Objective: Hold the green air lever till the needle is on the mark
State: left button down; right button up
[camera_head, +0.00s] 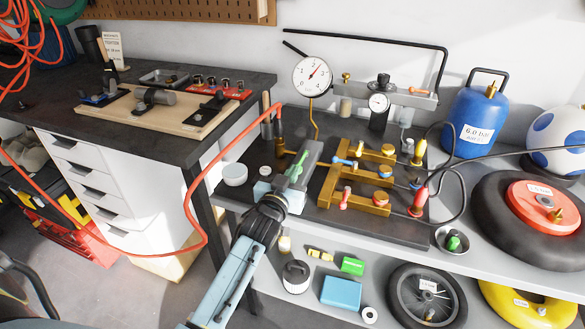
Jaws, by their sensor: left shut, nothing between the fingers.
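The green air lever (298,163) sits on a grey block near the left side of the workbench's dark mat. My left gripper (281,189) is at the near end of that block, just below the lever in the picture. Its fingers are shut with nothing between them; I cannot tell whether they touch the lever. The round white gauge (312,75) stands behind on a yellow pipe. Its red needle points up and to the right; the mark is too small to make out. My right gripper is not in view.
Brass manifold blocks (352,190) with coloured handles stand right of the lever. A red hose (192,190) loops down on the left. A white bowl (234,174) sits left of my gripper. A blue tank (474,118) and a tyre (500,220) stand at the right.

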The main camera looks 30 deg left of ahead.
pick_arm(q)
jog(key=s+d+r+p, duration=0.1)
jog(key=s+r+p, duration=0.2)
jog(key=s, duration=0.7)
jog(key=shift+s+d+r+p, duration=0.2)
jog(key=shift+s+d+p, duration=0.15)
jog(key=shift+d+p, duration=0.1)
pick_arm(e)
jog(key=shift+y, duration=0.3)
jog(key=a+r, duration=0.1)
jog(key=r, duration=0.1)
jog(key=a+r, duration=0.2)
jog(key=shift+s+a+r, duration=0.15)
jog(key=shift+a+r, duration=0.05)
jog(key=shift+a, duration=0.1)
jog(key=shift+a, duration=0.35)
pick_arm(q)
jog(key=shift+a, duration=0.1)
